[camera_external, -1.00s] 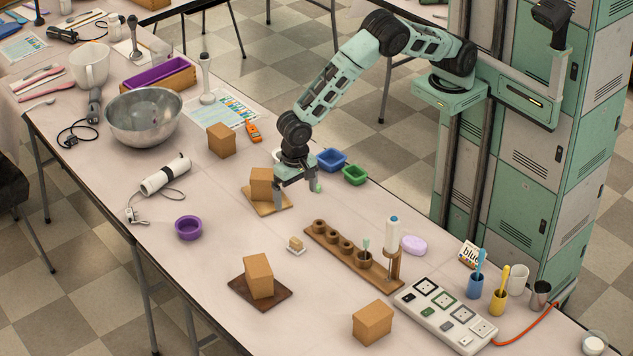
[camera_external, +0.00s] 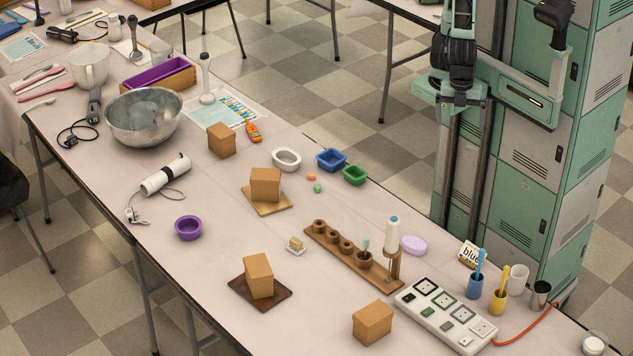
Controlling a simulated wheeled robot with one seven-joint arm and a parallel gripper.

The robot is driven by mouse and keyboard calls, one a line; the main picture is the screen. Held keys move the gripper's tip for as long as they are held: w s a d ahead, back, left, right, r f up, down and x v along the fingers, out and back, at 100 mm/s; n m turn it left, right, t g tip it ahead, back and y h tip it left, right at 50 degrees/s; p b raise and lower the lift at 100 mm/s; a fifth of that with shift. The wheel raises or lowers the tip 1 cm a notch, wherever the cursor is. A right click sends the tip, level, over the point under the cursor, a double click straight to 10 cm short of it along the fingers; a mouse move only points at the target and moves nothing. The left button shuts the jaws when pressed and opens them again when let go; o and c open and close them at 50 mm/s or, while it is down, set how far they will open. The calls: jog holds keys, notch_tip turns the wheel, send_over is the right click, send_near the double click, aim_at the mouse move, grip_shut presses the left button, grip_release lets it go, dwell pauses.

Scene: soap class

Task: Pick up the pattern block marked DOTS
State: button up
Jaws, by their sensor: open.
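My gripper is not visible.
A wooden rack (camera_external: 330,249) with a white bottle (camera_external: 392,234) stands left of the board. Blue (camera_external: 474,287) and yellow (camera_external: 498,302) cups and an orange cable (camera_external: 535,327) are to its right. A cardboard box (camera_external: 372,322) stands near the board's left end.

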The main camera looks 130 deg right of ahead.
jog(key=shift+s+d+n, duration=0.2)
jog(key=shift+s+n, duration=0.2)
jog(key=shift+s, duration=0.2)
jog(key=c, duration=0.5)
jog(key=shift+s, duration=0.1)
jog(key=c, duration=0.7)
jog(key=shift+c, duration=0.2)
